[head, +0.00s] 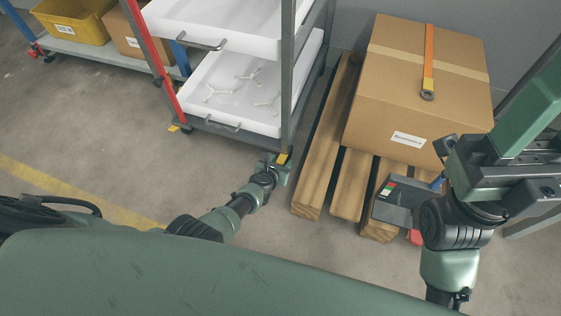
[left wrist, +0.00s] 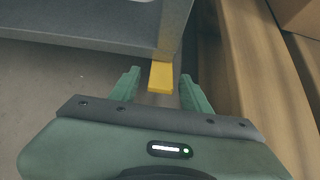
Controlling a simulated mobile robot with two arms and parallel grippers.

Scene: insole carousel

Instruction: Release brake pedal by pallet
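The yellow brake pedal (left wrist: 160,78) sticks out at the bottom corner of the cart (head: 232,122), on the side by the wooden pallet (head: 308,190). In the head view the pedal (head: 284,157) is a small yellow patch beside my left gripper (head: 274,164). In the left wrist view the left gripper (left wrist: 159,88) is open, with one green finger on each side of the pedal. I cannot tell whether it touches the pedal. My right gripper (head: 447,163) is at the right, near the large box; its finger opening is unclear.
The large cardboard box (head: 400,110) with an orange strap stands on the pallet. White trays (head: 226,108) with pale Y-shaped parts are in the cart. Another yellow patch (head: 174,128) shows at the cart's left corner.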

